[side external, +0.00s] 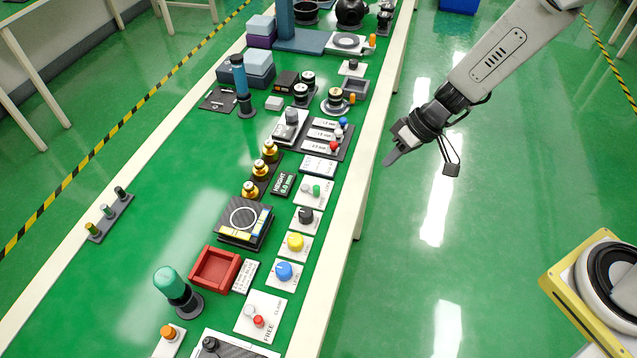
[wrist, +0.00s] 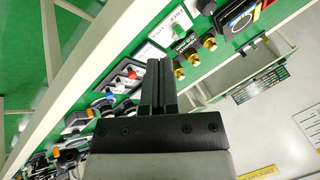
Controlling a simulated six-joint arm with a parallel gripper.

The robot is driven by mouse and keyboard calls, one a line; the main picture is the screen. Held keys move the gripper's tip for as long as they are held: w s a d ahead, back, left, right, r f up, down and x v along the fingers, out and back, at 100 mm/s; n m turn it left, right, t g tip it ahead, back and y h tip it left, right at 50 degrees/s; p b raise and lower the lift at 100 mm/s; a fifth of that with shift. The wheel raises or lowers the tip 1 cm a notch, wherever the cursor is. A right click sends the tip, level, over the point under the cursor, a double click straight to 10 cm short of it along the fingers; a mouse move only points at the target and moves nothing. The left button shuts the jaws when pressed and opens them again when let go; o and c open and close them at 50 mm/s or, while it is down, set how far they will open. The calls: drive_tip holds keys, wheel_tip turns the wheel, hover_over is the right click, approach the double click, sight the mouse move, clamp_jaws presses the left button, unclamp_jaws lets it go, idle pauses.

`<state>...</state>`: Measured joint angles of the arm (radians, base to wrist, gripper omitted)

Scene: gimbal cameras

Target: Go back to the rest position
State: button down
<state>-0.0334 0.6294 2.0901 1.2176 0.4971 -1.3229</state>
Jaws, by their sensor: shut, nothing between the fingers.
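My gripper (side external: 391,160) hangs in the air to the right of the long green-topped workbench (side external: 130,255), beyond its right edge and above the green floor. Its fingers point down and left in the side view. In the wrist view my gripper (wrist: 158,65) has its two dark fingers together, with nothing between them. It touches none of the bench items. My arm reaches in from the top right of the side view.
The bench carries a red tray (side external: 216,268), a blue knob (side external: 284,272), a yellow button (side external: 295,241), brass weights (side external: 260,169) and a green-topped post (side external: 172,284). A yellow-edged base plate (side external: 562,290) lies at the lower right. Floor between bench and plate is clear.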

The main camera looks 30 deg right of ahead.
drive_tip(key=s+d+r+m+h, duration=0.1)
drive_tip(key=s+d+r+h, duration=0.1)
drive_tip(key=s+d+r, duration=0.2)
drive_tip(key=s+d+r+m+h, duration=0.1)
drive_tip(key=s+d+r+h, duration=0.2)
drive_tip(key=s, duration=0.6)
wheel_tip(320, 180, up, 2)
drive_tip(key=shift+d+m+h, duration=0.3)
drive_tip(key=shift+d+m, duration=0.1)
drive_tip(key=shift+d, duration=0.75)
drive_tip(key=c, duration=1.2)
unclamp_jaws()
drive_tip(key=o, duration=0.7)
drive_tip(key=shift+w+a, duration=0.1)
drive_tip(key=shift+w, duration=0.15)
drive_tip(key=shift+c, duration=0.2)
drive_tip(key=n+g, duration=0.2)
drive_tip(key=n, duration=0.5)
hover_over(316, 187)
wheel_tip(316, 187, down, 14)
drive_tip(key=shift+r, duration=0.2)
